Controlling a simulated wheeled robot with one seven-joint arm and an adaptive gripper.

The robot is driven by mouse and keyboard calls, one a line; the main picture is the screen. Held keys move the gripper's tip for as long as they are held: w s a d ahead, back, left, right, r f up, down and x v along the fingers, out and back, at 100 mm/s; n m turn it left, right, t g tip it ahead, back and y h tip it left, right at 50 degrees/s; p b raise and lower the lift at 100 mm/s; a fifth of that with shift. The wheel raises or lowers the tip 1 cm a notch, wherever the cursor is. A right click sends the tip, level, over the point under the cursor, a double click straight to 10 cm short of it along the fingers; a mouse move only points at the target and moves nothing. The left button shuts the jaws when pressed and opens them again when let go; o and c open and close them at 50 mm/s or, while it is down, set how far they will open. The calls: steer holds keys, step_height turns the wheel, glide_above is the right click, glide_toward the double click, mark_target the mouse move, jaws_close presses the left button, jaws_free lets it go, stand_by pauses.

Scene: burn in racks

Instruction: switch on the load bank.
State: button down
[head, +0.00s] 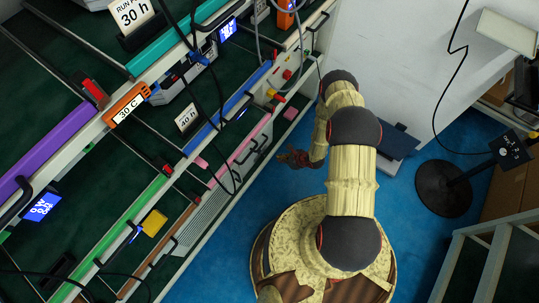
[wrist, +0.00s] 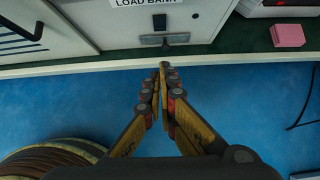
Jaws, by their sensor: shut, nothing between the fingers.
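The load bank (wrist: 100,22) is a pale grey box at the top of the wrist view, its "LOAD BANK" label cut by the upper edge. A small dark switch (wrist: 160,22) sits below the label, with a grey metal latch or plate (wrist: 164,39) under it. I cannot tell the switch's position. My gripper (wrist: 165,67) is shut and empty, its fingertips in front of and below the box's front, apart from the switch. In the head view my gripper (head: 293,158) hangs beside the rack's lower level, over the blue floor.
The rack's pale shelf edge (wrist: 80,68) runs between the fingertips and the box. A pink block (wrist: 288,36) lies on the green shelf to the right. A black round-based stand (head: 444,188) is on the floor at right. Blue floor (head: 235,200) lies open along the rack.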

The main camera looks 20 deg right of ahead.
steer(key=w+a+r+b+x, duration=0.1)
steer(key=b+x, duration=0.5)
steer(key=x, duration=0.6)
steer(key=shift+w+a, duration=0.4)
steer(key=shift+w, duration=0.15)
steer(key=shift+r, duration=0.15)
